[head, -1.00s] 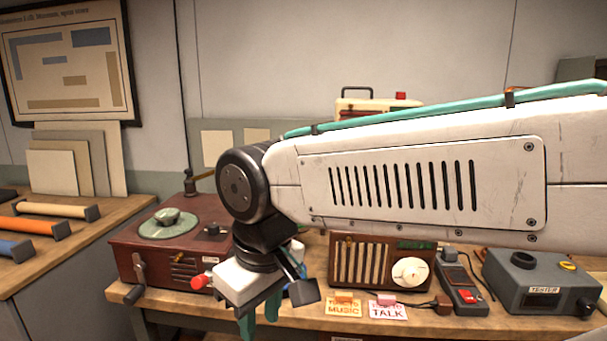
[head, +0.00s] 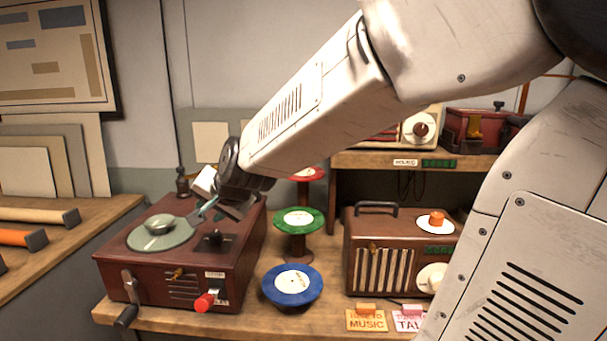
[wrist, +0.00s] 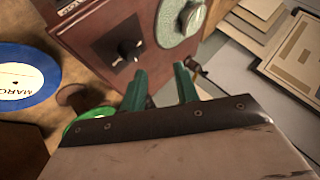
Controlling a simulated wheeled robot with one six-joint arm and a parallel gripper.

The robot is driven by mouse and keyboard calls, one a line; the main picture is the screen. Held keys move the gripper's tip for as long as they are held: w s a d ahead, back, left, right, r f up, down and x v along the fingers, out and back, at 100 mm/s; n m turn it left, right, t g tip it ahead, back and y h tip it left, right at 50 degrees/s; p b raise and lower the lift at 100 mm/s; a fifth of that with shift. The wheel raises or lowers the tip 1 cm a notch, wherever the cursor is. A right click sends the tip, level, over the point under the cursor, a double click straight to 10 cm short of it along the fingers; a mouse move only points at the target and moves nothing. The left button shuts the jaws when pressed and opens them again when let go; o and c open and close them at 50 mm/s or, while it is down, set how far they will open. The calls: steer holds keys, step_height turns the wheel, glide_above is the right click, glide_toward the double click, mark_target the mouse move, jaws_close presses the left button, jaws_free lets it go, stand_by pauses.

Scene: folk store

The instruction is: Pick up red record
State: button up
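The red record (head: 312,174) lies on a stand at the back of the bench in the head view, partly hidden behind my arm. I cannot make it out in the wrist view. My gripper (head: 207,208) is to its left, above the right part of the record player. In the wrist view my gripper (wrist: 160,84) has its two green fingers apart, with nothing between them.
The maroon record player (head: 150,268) stands at left. A green record (head: 318,222) on a stand and a blue record (head: 309,290) are in front of the red one. A brown radio (head: 360,225) stands right; a shelf (head: 365,161) is behind it.

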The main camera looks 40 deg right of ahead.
mark_target(286, 177)
steer(key=w+d+m+h, duration=0.2)
steer(key=w+d+m, duration=0.1)
steer(key=d, duration=0.1)
steer(key=w+d+f+m+t+h, duration=0.1)
steer(key=w+d+m+h, duration=0.1)
steer(key=w+d+m, duration=0.2)
steer(key=w+d+f+m+t+h, duration=0.1)
steer(key=w+d+m+h, duration=0.2)
steer(key=w+d, duration=0.1)
steer(key=shift+w+d, duration=0.1)
steer(key=shift+d, duration=0.5)
steer(key=d+m+h, duration=0.1)
steer(key=d, duration=0.1)
steer(key=d+f+m+h, duration=0.1)
steer(key=d+m+h, duration=0.3)
steer(key=shift+w+d+f+g, duration=0.25)
steer(key=shift+d+f+g, duration=0.1)
steer(key=shift+f+g, duration=0.05)
steer(key=d+m+g+h, duration=0.1)
steer(key=d, duration=0.3)
steer(key=w+d+f+m+g+h, duration=0.1)
steer(key=d+m, duration=0.1)
steer(key=d, duration=0.2)
steer(key=d+m+h, duration=0.2)
steer(key=d, duration=0.2)
steer(key=shift+w+d+f+g, duration=0.1)
steer(key=shift+w+f+g, duration=0.05)
steer(key=shift+g, duration=0.25)
jaws_close()
